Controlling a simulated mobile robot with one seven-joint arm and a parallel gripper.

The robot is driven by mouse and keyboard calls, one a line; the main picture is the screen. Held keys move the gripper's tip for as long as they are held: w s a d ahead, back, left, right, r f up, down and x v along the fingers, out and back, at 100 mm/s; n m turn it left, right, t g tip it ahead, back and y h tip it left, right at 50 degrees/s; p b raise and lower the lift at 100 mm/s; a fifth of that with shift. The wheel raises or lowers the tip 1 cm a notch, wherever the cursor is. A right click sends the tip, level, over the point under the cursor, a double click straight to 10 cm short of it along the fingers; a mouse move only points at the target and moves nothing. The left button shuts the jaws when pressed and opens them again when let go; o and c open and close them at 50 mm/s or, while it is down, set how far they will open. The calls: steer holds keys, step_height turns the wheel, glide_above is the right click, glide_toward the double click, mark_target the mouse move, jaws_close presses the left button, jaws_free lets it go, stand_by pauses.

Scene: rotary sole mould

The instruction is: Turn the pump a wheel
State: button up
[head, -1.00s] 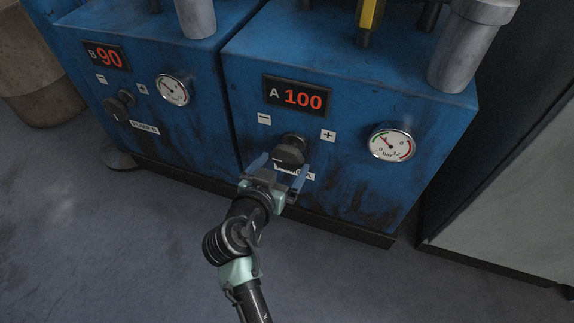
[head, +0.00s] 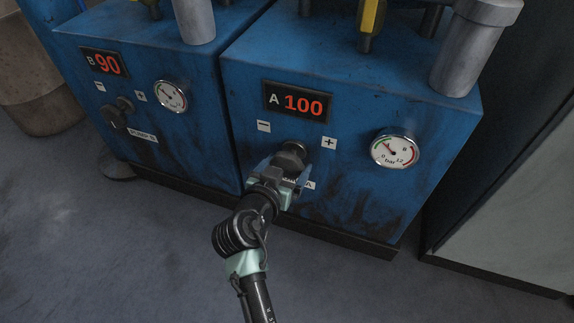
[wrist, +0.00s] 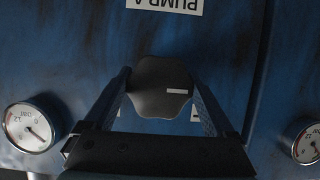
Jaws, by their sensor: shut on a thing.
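The pump A wheel (head: 293,149) is a dark knob on the front of the right blue cabinet, below the display (head: 297,102) that reads A 100. In the wrist view the wheel (wrist: 160,87) is a dark lobed knob with a short white mark on its right side. My gripper (head: 283,165) reaches it from below, and its fingers are shut on the wheel, one on each side. In the wrist view my gripper (wrist: 161,95) has the wheel between its two fingers. The gripper partly hides the wheel and its label in the head view.
A pressure gauge (head: 395,149) sits right of the wheel. Minus (head: 264,126) and plus (head: 329,143) signs flank it above. The left cabinet has the pump B wheel (head: 114,115) and a display (head: 104,63) reading 90. Grey floor lies in front.

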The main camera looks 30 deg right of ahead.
steer(key=shift+n+g+h+p, duration=0.4)
steer(key=shift+n+g+p, duration=0.2)
steer(key=shift+n, duration=0.3)
steer(key=shift+s+n+g+h, duration=0.1)
steer(key=shift+n+g+h, duration=0.5)
steer(key=shift+n, duration=0.8)
steer(key=shift+f, duration=0.1)
steer(key=o, duration=1.1)
steer(key=shift+c, duration=0.2)
steer(key=shift+p, duration=0.35)
